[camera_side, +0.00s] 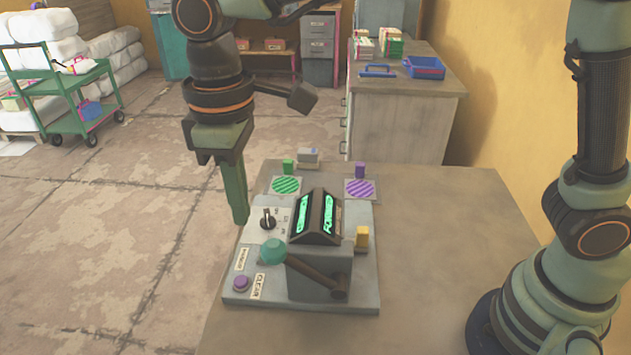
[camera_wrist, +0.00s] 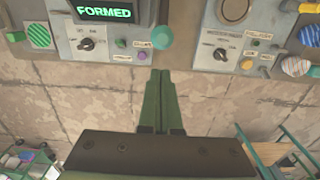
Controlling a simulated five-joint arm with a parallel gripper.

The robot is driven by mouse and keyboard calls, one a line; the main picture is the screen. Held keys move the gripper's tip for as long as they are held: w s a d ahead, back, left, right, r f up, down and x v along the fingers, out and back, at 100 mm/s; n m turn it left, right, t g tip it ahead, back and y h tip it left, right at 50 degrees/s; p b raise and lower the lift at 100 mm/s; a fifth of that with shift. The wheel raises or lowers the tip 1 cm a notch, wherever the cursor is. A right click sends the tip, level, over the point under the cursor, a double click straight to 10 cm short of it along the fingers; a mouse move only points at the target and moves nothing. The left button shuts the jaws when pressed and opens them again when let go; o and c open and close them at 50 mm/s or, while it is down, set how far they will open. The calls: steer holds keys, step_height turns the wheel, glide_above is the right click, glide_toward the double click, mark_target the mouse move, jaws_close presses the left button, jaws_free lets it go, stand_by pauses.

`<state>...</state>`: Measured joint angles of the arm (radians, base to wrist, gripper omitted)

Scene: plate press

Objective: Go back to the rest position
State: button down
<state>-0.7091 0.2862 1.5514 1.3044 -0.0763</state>
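My gripper (camera_side: 238,220) points down beside the left edge of the grey press panel (camera_side: 365,285), above and apart from it. In the wrist view its two green fingers (camera_wrist: 159,72) lie together with nothing between them. The press has a black hood with two lit green screens (camera_side: 314,214), a black dial (camera_side: 268,219), a purple button (camera_side: 241,283) and a lever with a teal knob (camera_side: 273,251). The lever's arm slants down to the right. In the wrist view a screen (camera_wrist: 105,11) reads "FORMED".
The bench (camera_side: 440,215) is clear right of the press. Green-striped (camera_side: 286,186) and purple-striped (camera_side: 360,188) pads lie at the press's back. A second control panel (camera_wrist: 235,62) shows at right in the wrist view. A green cart (camera_side: 62,100) stands on the floor far left.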

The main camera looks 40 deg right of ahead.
steer(key=d+r+m+t+y, duration=0.1)
steer(key=d+r+m+t, duration=0.25)
steer(key=d, duration=1.25)
steer(key=s+d+f+m+t, duration=0.1)
steer(key=s+d+m, duration=0.1)
steer(key=d, duration=0.4)
steer(key=s+d+f+m+t+h, duration=0.1)
steer(key=s+d+m, duration=0.1)
steer(key=d, duration=0.4)
steer(key=shift+s+d+m, duration=0.15)
steer(key=shift+s+m, duration=0.05)
steer(key=shift+m, duration=0.55)
